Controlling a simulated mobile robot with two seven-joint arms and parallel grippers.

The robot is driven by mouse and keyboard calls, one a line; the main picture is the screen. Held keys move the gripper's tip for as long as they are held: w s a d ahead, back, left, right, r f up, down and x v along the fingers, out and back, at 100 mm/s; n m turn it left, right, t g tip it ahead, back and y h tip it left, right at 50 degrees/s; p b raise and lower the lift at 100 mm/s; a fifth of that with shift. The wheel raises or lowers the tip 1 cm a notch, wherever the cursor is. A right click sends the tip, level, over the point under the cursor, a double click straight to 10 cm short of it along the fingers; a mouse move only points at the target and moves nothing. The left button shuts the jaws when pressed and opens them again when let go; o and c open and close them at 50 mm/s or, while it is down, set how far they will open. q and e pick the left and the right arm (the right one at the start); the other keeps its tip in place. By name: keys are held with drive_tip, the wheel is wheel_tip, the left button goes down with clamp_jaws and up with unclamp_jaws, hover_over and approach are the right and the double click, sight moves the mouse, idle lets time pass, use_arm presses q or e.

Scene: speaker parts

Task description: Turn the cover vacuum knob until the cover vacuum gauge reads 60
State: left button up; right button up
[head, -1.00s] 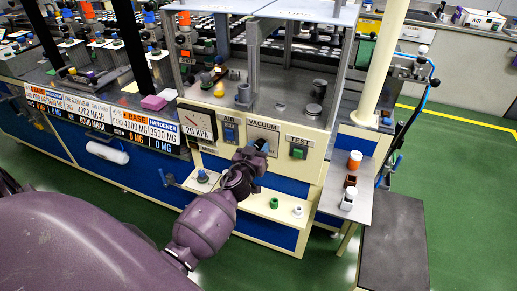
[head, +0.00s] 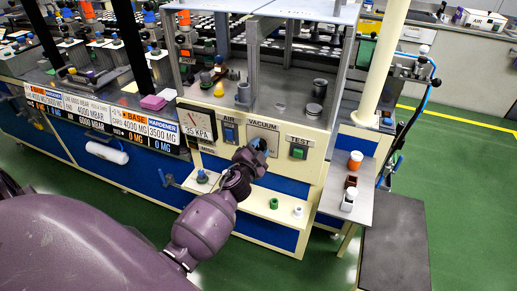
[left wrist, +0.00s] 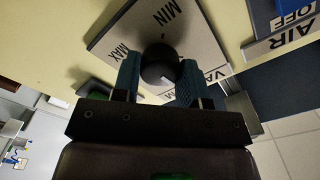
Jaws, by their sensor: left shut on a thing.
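The cover vacuum knob (left wrist: 160,64) is a dark round knob on a grey plate (left wrist: 198,42) marked MIN, MAX and VACUUM in the left wrist view. My left gripper (head: 260,147) reaches the front panel below the VACUUM label in the head view. Its two blue-green fingers are shut on the knob, one on each side. In the head view the gripper hides the knob, and the plate (head: 262,131) shows above it. My right gripper is not in view.
A blue AIR switch (head: 229,132) is left of the plate, and a green TEST button (head: 298,152) is to its right. A shelf (head: 252,205) below carries a green ring (head: 274,203) and a white ring (head: 298,211). Green floor lies open at the right.

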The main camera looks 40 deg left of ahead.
use_arm(q)
drive_tip(key=m, duration=0.5)
drive_tip(key=shift+f+m, duration=0.1)
drive_tip(key=shift+m, duration=2.4)
drive_tip(key=o, duration=0.9)
drive_tip(key=v, duration=1)
drive_tip(key=shift+s, duration=0.4)
